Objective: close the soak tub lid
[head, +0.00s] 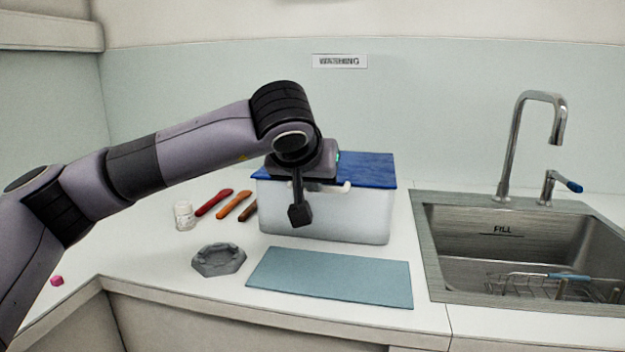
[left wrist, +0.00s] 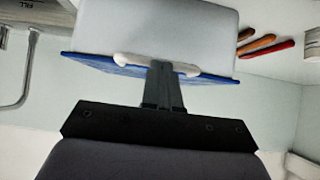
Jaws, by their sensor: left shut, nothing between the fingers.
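The soak tub (head: 345,220) is a whitish box at the back of the counter. Its blue lid (head: 370,168) lies flat across the top, with no open gap visible on the side that shows. A white handle (head: 341,187) is at the lid's front edge. My left gripper (head: 300,215) is shut and empty, pointing down in front of the tub's front wall, and hides part of the lid and handle. In the left wrist view the tub (left wrist: 150,25), blue lid (left wrist: 92,63) and handle (left wrist: 140,62) appear upside down beside the fingers; touching cannot be told.
A blue-grey mat (head: 330,277) and a grey dish (head: 219,259) lie in front of the tub. Coloured tools (head: 233,204) and a small jar (head: 184,215) are left of it. The sink (head: 520,245) with its faucet (head: 515,140) is at the right.

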